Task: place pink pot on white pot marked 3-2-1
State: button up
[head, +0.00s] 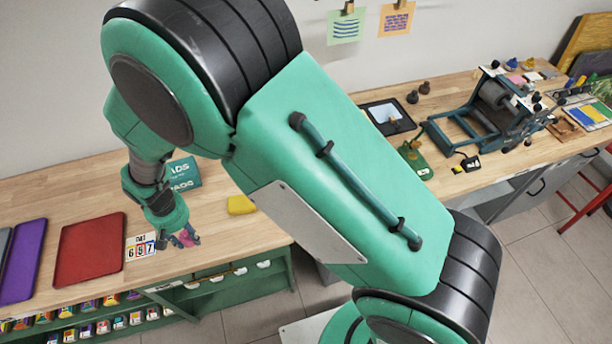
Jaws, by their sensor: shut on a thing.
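My gripper (178,240) is at the lower left in the head view, above the front part of the wooden bench. It is shut on a small pink thing (187,238), which looks like the pink pot; the fingers hide part of it. Just left of it is a white item (140,247) with the digits 6, 5 and 7 in coloured squares. It looks flat, and my gripper covers its right edge. I see no white pot marked 3-2-1. Whether the pink thing touches anything below it, I cannot tell.
A red tray (90,249) and a purple tray (22,262) lie at the left. A teal box (184,174) and a yellow block (241,204) are behind the gripper. A press (484,112) stands at the right.

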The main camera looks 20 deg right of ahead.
jog(key=w+d+r+m+p, duration=0.1)
jog(key=w+d+r+m, duration=0.15)
jog(key=d, duration=1.25)
jog(key=w+d+r+m+p, duration=0.1)
jog(key=w+d+r+m, duration=0.15)
jog(key=d, duration=1.35)
jog(key=s+d+r+m, duration=0.1)
jog(key=s+d+m, duration=0.1)
jog(key=s+d, duration=0.3)
jog(key=s+d+r+m+p, duration=0.1)
jog(key=s+d, duration=0.4)
jog(key=d, duration=0.6)
jog(key=s+d+r+m, duration=0.1)
jog(key=s+d+m, duration=0.2)
jog(key=d, duration=0.5)
jog(key=shift+s+r+m+p, duration=0.3)
jog(key=shift+s+r+p, duration=0.05)
jog(key=shift+s, duration=0.55)
jog(key=w+d, duration=0.1)
jog(key=w, duration=0.4)
jog(key=w+d+f, duration=0.1)
jog(key=w+d, duration=0.1)
jog(key=w, duration=0.3)
jog(key=w+d+b, duration=0.1)
jog(key=w+d, duration=0.1)
jog(key=w, duration=0.3)
jog(key=shift+w+d+f, duration=0.1)
jog(key=shift+d+f, duration=0.05)
jog(key=shift+f, duration=0.1)
jog(key=shift+f, duration=0.15)
